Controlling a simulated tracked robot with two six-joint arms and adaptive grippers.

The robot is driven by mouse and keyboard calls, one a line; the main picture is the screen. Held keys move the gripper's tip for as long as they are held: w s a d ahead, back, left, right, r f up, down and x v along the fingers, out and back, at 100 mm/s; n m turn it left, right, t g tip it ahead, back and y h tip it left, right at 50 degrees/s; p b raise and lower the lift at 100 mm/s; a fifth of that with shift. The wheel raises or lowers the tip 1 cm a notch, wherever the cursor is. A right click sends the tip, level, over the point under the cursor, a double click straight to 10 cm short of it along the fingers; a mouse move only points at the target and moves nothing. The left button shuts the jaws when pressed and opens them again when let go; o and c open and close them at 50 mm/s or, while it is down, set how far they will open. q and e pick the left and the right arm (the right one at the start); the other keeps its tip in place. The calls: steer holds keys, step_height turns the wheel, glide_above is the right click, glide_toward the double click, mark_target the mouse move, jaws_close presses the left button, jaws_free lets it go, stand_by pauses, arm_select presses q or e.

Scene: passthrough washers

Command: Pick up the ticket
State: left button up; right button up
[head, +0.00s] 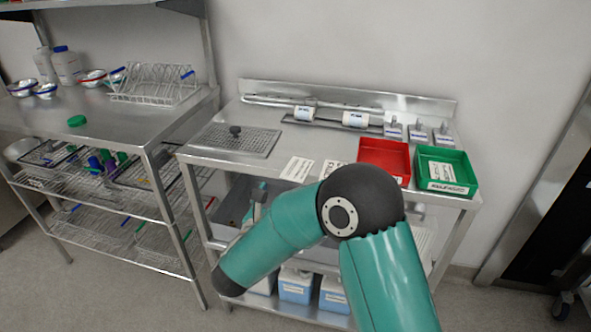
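A white printed ticket (297,168) lies flat near the front edge of the steel table (225,160). A second white printed card (331,169) lies just right of it, partly covered by my arm. Another white printed slip (441,171) is in the green tray (473,184). One teal arm of mine comes in from the bottom right, bends at a dark elbow in front of the table, and reaches down to the left. A small teal and grey part shows behind its forearm, but I cannot make out any gripper fingers. My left arm is not in view.
A red tray (384,155) stands left of the green tray. White rolls (355,119) and small labelled holders (418,132) are at the back. A perforated drain plate (236,141) lies left. A wire dish rack (154,84) stands on the left-hand table.

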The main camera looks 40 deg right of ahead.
mark_target(297, 169)
steer(key=x, duration=0.5)
steer(key=shift+a+r+p, duration=0.1)
steer(key=shift+r+p, duration=0.15)
steer(key=shift+p, duration=0.1)
steer(key=c, duration=0.8)
